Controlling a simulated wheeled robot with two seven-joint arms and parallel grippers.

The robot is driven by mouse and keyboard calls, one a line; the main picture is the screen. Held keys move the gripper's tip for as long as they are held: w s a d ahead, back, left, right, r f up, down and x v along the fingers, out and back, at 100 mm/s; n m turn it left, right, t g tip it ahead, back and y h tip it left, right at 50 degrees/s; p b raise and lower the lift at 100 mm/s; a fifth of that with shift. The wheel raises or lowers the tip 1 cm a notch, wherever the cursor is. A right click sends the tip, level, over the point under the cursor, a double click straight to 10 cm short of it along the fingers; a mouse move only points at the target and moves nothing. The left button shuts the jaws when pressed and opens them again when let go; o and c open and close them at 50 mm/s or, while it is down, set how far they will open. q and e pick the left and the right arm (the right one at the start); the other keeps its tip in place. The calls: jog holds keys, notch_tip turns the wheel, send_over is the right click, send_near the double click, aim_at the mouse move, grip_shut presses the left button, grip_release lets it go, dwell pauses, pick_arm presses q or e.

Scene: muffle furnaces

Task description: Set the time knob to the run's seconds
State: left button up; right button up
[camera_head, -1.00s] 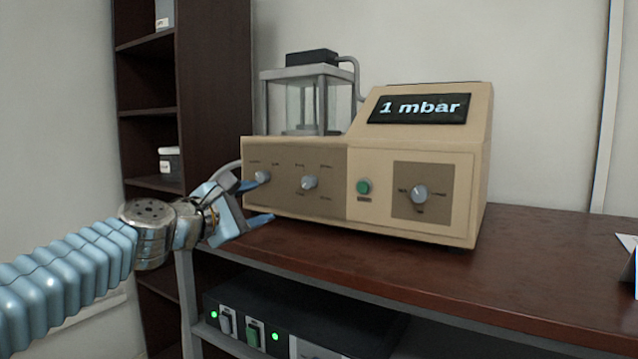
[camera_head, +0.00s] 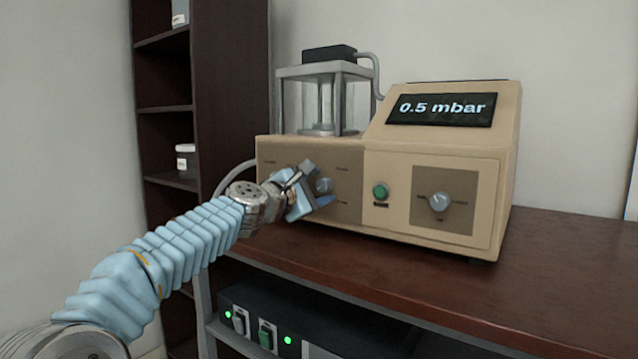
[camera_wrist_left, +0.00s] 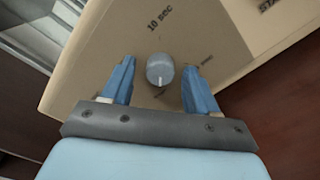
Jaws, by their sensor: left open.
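My left gripper (camera_head: 319,187) is open in front of the brown left panel of the beige machine (camera_head: 378,230). Its fingers stand on either side of a grey round knob (camera_head: 324,185), partly hidden in the head view. In the left wrist view the knob (camera_wrist_left: 160,70) sits between the two blue fingers, with a gap on each side. Its pale mark points toward the gripper's palm. A "10 sec" label (camera_wrist_left: 160,20) is on the knob's far side; the other labels are too small to read. The display (camera_head: 442,108) reads "0.5 mbar". My right gripper is not in view.
A green button (camera_head: 381,191) and another grey knob (camera_head: 439,202) are to the right on the machine. A glass chamber (camera_head: 322,100) stands behind it. The wooden table (camera_head: 400,287) is clear in front. A dark unit (camera_head: 300,318) with green lights is below.

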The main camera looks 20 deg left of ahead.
pick_arm(q)
jog(key=shift+w+d, duration=0.15)
jog(key=shift+w, duration=0.2)
jog(key=c, duration=1)
jog(key=shift+c, duration=0.2)
